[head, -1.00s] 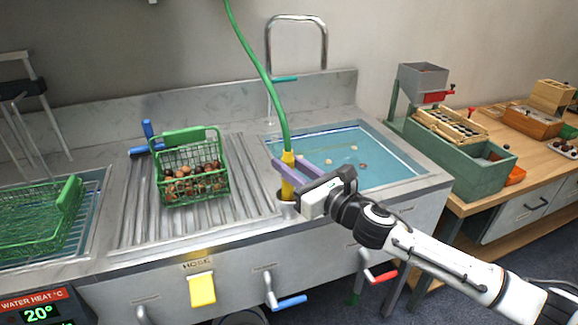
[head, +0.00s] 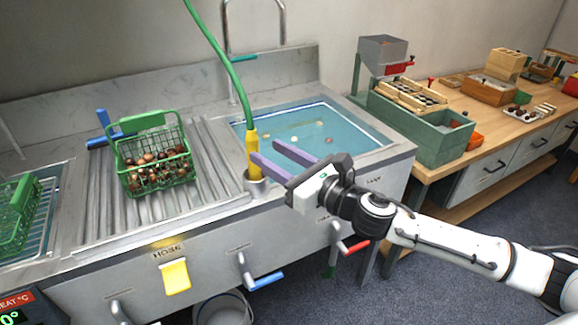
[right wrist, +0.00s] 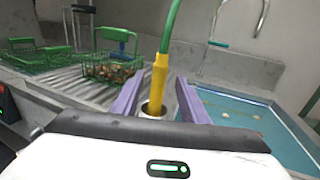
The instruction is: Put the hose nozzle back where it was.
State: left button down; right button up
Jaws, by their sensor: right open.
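The yellow hose nozzle (head: 253,153) stands upright in a round metal holder (head: 257,187) at the front edge of the sink counter. A green hose (head: 222,60) runs up from its top. My right gripper (head: 264,152) is open, its two purple fingers pointing at the nozzle from the right. In the right wrist view the nozzle (right wrist: 159,82) rises from the holder (right wrist: 153,110) beyond and between the spread fingers (right wrist: 158,98). My left gripper is in neither view.
A green wire basket of chestnuts (head: 155,165) stands on the ribbed drainboard (head: 100,207) to the left. A water-filled basin (head: 345,140) lies just right of the nozzle. Blue (head: 262,281) and red (head: 352,246) handles stick out from the counter front.

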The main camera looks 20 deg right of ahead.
jog(key=b+v, duration=0.1)
jog(key=v, duration=0.4)
jog(key=s+a+f+m+g+h, duration=0.15)
jog(key=s+f+m, duration=0.35)
jog(key=f+m, duration=0.6)
jog(key=s+a+f+m+g+h, duration=0.1)
jog(key=s+f+m+g+h, duration=0.3)
jog(key=f+m, duration=0.75)
jog(key=s+a+f+m+g+y, duration=0.1)
jog(key=s+a+f+m+g, duration=0.2)
jog(key=s+f+m, duration=1.1)
jog(key=shift+s+a+m+y, duration=0.25)
jog(key=shift+s+m+y, duration=0.1)
jog(key=shift+s+m, duration=0.45)
